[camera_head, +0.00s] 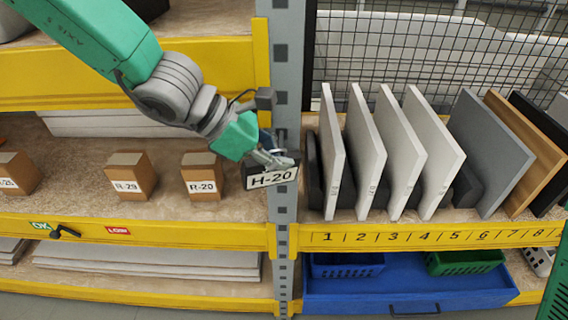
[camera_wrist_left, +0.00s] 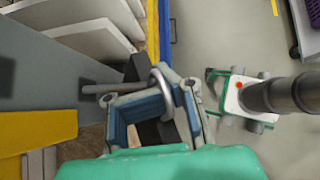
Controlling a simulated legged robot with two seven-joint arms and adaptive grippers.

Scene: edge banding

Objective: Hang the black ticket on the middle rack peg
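The black ticket (camera_head: 272,178) carries a white H-20 label and is in front of the grey upright post, at shelf height. My left gripper (camera_head: 272,157) is just above it and appears shut on its hanging ring. In the left wrist view, the fingertips close around a pale ring (camera_wrist_left: 163,90), with dark parts of the ticket (camera_wrist_left: 138,68) behind. A grey rod, apparently the rack peg (camera_wrist_left: 108,87), reaches from the left towards the ring. I cannot tell whether it passes through the ring. Other pegs are not clearly visible. My right gripper is not in view.
Wooden blocks labelled R-20 (camera_head: 202,177) and R-29 (camera_head: 131,177) stand on the left shelf. White boards (camera_head: 365,150) and coloured panels stand upright in numbered slots on the right. A yellow beam (camera_head: 150,232) edges the shelf, with a blue drawer (camera_head: 400,290) below right.

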